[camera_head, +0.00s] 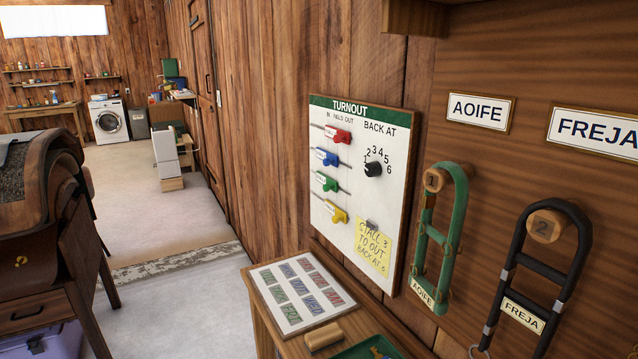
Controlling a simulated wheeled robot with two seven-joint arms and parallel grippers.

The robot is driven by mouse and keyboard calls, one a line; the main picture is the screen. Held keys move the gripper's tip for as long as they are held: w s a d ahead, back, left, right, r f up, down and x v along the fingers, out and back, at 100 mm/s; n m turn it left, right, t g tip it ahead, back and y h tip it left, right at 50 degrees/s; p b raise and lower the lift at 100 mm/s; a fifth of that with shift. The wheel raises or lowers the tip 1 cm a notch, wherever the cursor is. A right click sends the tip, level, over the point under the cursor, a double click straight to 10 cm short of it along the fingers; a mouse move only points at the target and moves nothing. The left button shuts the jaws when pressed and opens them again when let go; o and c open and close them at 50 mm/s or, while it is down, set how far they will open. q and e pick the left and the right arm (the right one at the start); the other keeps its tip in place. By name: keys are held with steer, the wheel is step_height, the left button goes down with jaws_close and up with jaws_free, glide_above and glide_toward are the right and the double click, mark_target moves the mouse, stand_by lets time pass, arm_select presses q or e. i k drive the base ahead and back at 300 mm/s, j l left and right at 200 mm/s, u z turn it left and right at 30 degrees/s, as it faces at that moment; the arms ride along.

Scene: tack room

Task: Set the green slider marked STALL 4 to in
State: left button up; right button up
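A white TURNOUT board (390,215) with a green header hangs on the plank wall. The red slider (339,135) and yellow slider (337,214) sit farther right than the blue slider (328,157) and the green one. Neither of my grippers is in view.
A black dial (373,169) and a yellow note (372,247) reading STALL 3 TO OUT are on the board's right half. Below stands a cabinet with a label sheet (298,296) and green tray (372,348). Green (452,225) and black (572,225) bridle-like items hang right.

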mark_target(328, 183)
steer(key=i+j+z, duration=0.1)
steer(key=i+j, duration=0.15)
steer(key=i+j+z, duration=0.15)
steer(key=j, duration=0.35)
steer(key=i+j+z, duration=0.1)
steer(key=i+j, duration=0.2)
steer(key=j, duration=0.1)
